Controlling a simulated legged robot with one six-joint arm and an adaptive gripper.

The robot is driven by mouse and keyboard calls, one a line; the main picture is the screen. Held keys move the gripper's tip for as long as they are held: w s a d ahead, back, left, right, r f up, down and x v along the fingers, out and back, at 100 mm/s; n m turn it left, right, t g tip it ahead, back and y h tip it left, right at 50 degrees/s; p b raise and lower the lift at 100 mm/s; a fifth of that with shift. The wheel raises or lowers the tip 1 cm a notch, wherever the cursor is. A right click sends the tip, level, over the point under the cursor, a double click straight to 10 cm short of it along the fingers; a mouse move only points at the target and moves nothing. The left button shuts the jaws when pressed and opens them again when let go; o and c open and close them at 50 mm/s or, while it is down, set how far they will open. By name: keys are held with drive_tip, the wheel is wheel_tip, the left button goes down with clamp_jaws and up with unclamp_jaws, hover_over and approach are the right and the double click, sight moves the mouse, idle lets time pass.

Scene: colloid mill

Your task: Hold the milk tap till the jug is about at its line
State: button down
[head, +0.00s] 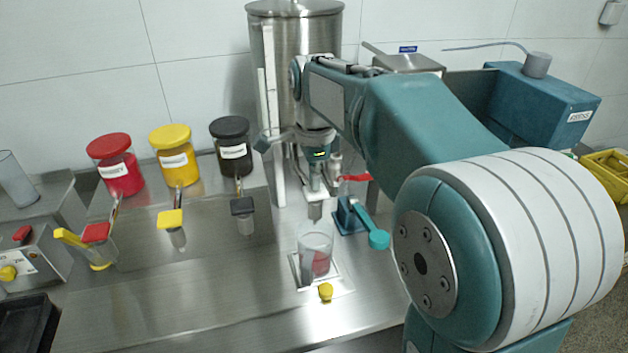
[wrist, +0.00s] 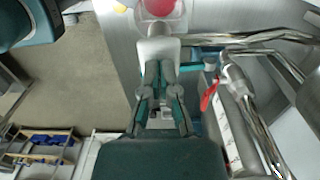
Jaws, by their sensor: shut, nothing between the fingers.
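The jug (head: 316,243) is clear and stands upright on a square plate in the steel counter, with red or pink content low in it. Its round red content (wrist: 160,8) shows at the top of the wrist view. No fill line can be made out. A tall steel tank (head: 290,30) stands behind, with a red tap handle (head: 354,177) near its base; a red handle (wrist: 209,94) also shows in the wrist view. My gripper (head: 316,190) is shut and empty, pointing down above the jug. A grey spout-like piece (wrist: 158,50) is at its fingertips (wrist: 160,75); contact is unclear.
A teal lever (head: 376,236) is right of the jug, a yellow knob (head: 325,292) in front. The front counter is mostly clear.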

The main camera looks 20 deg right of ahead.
sight(315, 192)
drive_tip(key=shift+f, duration=0.3)
drive_tip(key=shift+a, duration=0.1)
drive_tip(key=shift+s+f, duration=0.1)
drive_tip(key=shift+f, duration=0.95)
idle(6.5)
